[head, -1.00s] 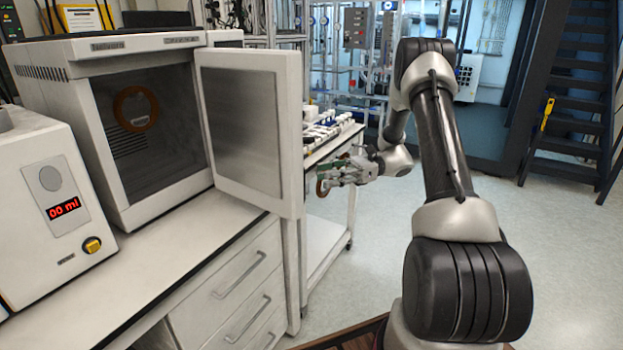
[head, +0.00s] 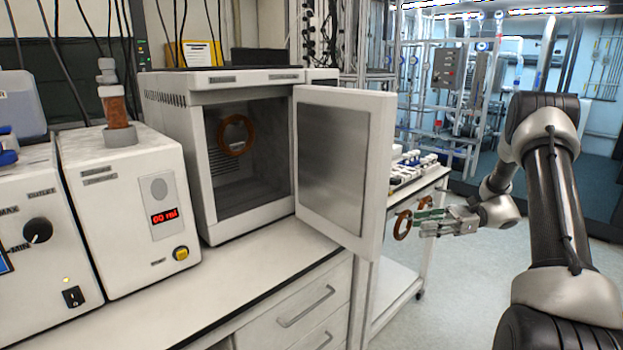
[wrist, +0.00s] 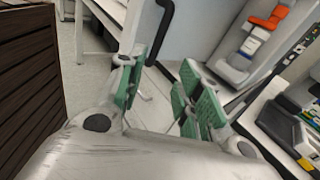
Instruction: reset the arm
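My gripper (head: 432,221) is to the right of the open white oven door (head: 345,165), in front of the cart. In the wrist view its green-padded fingers (wrist: 158,95) stand apart with nothing between the pads. A brown ring (head: 402,225) shows between the door edge and the fingertips; I cannot tell what it is attached to. In the wrist view a black curved bar (wrist: 161,30) lies beyond the fingers, against a pale panel. My arm (head: 555,190) reaches from the right side, bent at the elbow.
The oven (head: 250,160) stands open on the counter (head: 230,290), with a brown ring (head: 236,135) inside. A white box with a red display (head: 165,215) stands left of it. A cart (head: 425,190) carries small items behind the gripper. Open floor (head: 470,290) lies in front.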

